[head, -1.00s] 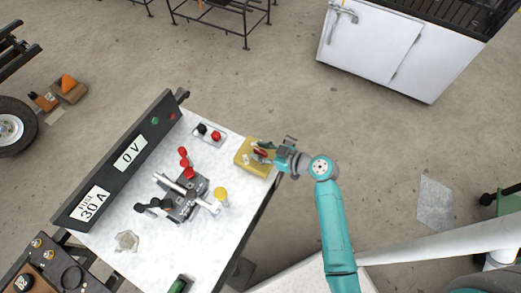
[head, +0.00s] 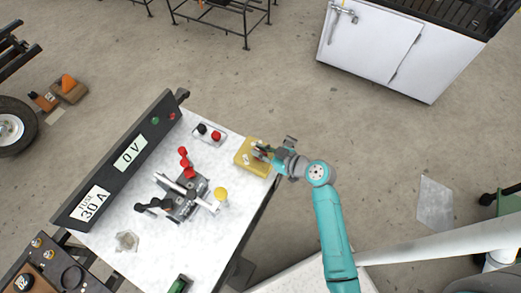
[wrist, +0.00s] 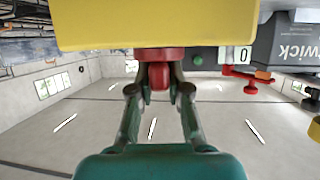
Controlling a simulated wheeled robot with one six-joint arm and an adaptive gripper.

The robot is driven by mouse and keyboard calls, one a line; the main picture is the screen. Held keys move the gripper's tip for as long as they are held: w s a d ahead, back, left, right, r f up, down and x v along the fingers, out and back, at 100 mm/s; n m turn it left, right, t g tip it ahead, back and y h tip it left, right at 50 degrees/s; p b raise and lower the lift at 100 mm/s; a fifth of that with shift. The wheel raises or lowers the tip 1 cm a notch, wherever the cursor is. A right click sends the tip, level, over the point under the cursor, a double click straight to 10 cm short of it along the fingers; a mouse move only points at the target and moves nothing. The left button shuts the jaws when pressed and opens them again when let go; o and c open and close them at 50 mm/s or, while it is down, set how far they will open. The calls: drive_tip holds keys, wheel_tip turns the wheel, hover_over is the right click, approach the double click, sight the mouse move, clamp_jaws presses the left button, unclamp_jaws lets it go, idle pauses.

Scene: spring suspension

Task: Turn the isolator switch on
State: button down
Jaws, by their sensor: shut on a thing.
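The isolator switch is a yellow box (head: 246,160) at the right edge of the white bench. In the wrist view the yellow box (wrist: 150,25) fills the top of the picture. Its red knob (wrist: 159,75) hangs between the two fingers of my gripper (wrist: 160,88), which is shut on it. In the head view my gripper (head: 265,151) reaches over the box from the right and hides the knob. I cannot read the switch position.
A dark panel (head: 118,160) on the bench reads 0 V and FUSE 30 A. A lever assembly (head: 185,192) with red, black and yellow handles stands mid-bench. A plate with black and red knobs (head: 216,136) lies behind the yellow box.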

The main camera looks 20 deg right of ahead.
drive_tip(key=shift+m+t+h, duration=0.8)
drive_tip(key=shift+m+h, duration=1.2)
drive_tip(key=shift+h, duration=0.2)
drive_tip(key=shift+m+h, duration=0.7)
drive_tip(key=shift+h, duration=0.1)
drive_tip(key=shift+m+h, duration=1.3)
drive_tip(key=shift+h, duration=0.3)
drive_tip(key=c, duration=1.1)
unclamp_jaws()
drive_tip(key=v, duration=1.2)
drive_tip(key=shift+d, duration=0.1)
